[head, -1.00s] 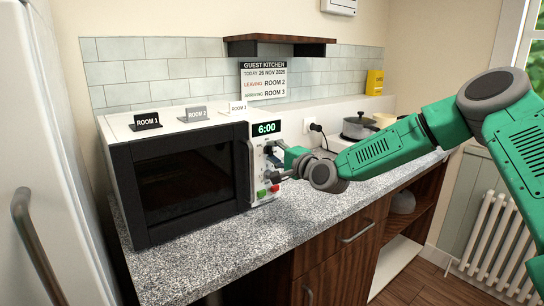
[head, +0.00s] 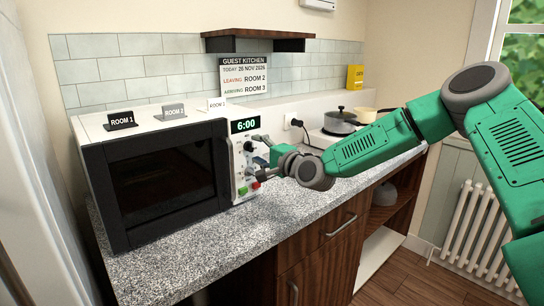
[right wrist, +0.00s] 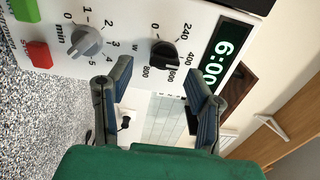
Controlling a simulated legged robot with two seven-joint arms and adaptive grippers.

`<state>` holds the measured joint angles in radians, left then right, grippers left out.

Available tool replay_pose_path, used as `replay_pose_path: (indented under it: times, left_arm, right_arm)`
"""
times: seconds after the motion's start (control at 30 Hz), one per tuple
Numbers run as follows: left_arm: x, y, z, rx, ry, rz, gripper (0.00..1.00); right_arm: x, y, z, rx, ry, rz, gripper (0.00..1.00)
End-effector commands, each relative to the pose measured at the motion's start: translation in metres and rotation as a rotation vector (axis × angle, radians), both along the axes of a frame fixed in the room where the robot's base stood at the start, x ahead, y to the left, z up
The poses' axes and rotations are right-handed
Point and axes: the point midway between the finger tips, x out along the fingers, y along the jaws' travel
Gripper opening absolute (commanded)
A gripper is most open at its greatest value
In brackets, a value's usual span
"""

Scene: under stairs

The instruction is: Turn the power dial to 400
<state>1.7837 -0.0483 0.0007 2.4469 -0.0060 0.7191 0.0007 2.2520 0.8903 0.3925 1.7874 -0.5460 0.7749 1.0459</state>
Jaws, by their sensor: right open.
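The power dial (right wrist: 163,54) is a black knob marked W, with 0, 240, 400, 600 and 800 around it, in the right wrist view. My left gripper is not in view.
A grey timer dial (right wrist: 88,42) marked min is beside the power dial, with a red button (right wrist: 37,54) and a green button. The display (head: 245,125) reads 6:00. Room signs stand on the microwave. A pot (head: 340,122) is further back. The counter's front is clear.

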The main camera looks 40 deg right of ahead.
Motion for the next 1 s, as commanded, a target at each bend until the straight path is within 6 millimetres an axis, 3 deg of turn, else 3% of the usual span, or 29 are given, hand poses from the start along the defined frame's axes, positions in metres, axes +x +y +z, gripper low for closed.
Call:
replay_pose_path:
  times: [0.3,0.5,1.0]
  left_arm:
    - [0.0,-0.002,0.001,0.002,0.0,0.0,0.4]
    - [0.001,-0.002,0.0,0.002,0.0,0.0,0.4]
    - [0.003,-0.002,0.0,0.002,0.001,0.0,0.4]
  right_arm:
    - [-0.068,-0.012,-0.001,0.011,-0.002,-0.004,0.47]
    - [-0.094,-0.016,-0.003,0.009,-0.002,-0.005,0.47]
    - [-0.104,-0.013,-0.003,0.005,-0.001,-0.003,0.47]
